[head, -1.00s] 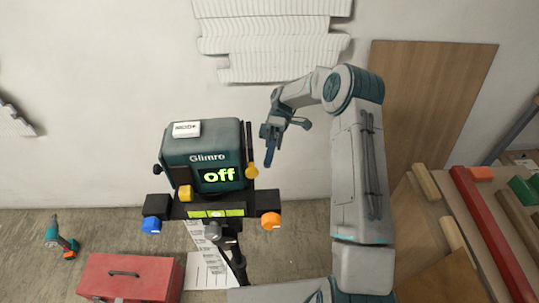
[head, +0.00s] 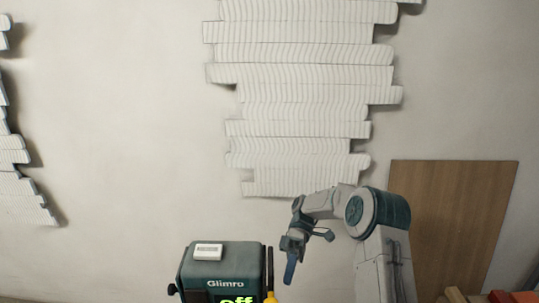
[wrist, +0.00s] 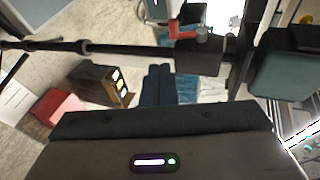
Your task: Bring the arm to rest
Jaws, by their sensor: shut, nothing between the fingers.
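My arm is raised and bent in the head view, to the right of the teal Glimro device (head: 222,265). My gripper (head: 289,274) points down with its blue fingers together, and nothing shows between them. It is apart from the device, a little to its right. In the wrist view the blue fingers of my gripper (wrist: 158,80) show at the centre, above the floor. The device's display reads "off" and is cut by the lower edge of the head view.
A white ribbed wall relief (head: 305,90) hangs above my arm, and another ribbed relief (head: 12,150) is at the left. A brown wooden board (head: 450,220) leans on the wall at right. In the wrist view a black bar (wrist: 120,52) crosses beyond the fingers.

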